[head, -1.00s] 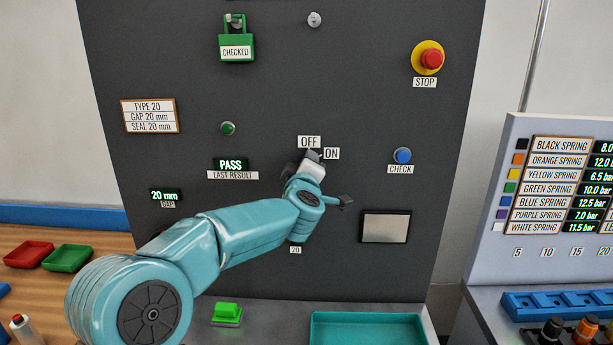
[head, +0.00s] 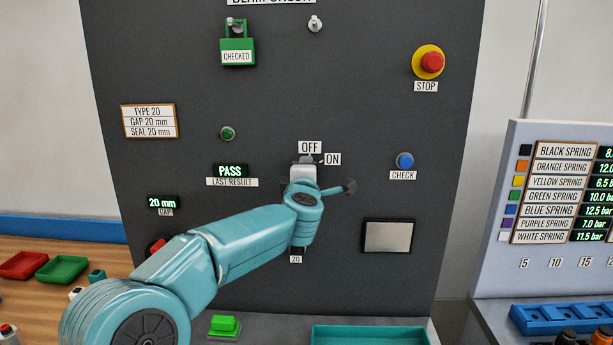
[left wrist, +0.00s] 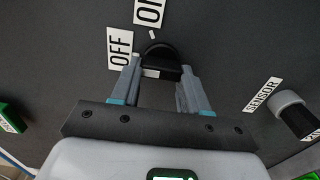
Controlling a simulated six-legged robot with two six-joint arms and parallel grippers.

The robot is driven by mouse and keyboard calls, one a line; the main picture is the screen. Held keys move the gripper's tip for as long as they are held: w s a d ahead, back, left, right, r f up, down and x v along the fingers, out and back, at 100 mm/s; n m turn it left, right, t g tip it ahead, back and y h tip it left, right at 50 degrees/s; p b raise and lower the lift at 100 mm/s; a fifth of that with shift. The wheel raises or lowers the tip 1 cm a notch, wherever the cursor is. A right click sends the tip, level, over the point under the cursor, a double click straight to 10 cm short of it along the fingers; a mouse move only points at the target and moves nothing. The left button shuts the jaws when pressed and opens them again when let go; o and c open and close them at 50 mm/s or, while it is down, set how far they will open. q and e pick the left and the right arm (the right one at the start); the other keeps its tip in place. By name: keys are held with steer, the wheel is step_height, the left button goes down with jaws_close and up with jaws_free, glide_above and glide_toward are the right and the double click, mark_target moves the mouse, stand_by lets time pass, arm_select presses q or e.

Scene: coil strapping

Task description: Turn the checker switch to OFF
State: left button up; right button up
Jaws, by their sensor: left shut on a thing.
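The checker switch is a black round knob with a grip bar, seen in the left wrist view (left wrist: 160,54) beside the white OFF and ON labels. My left gripper (left wrist: 158,76) is shut on the knob, one finger on each side. In the head view, my left gripper (head: 304,164) is at the panel just under the OFF label (head: 310,147), with the ON label (head: 333,159) to its right. It hides most of the knob there. I cannot clearly tell which label the knob points at. My right gripper is not in view.
The dark panel (head: 270,100) also carries a blue CHECK button (head: 404,160), a red STOP button (head: 432,62), a green CHECKED padlock (head: 237,51) and a PASS display (head: 230,170). A SENSOR knob (left wrist: 292,108) is right of my gripper in the wrist view.

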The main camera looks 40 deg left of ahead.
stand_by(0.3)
arm_select(q)
steer(key=o, duration=1.1)
steer(key=shift+s, duration=0.1)
steer(key=shift+c, duration=0.2)
steer(key=b+v, duration=0.3)
steer(key=v, duration=1.3)
steer(key=shift+s+b, duration=0.2)
steer(key=shift+b, duration=0.2)
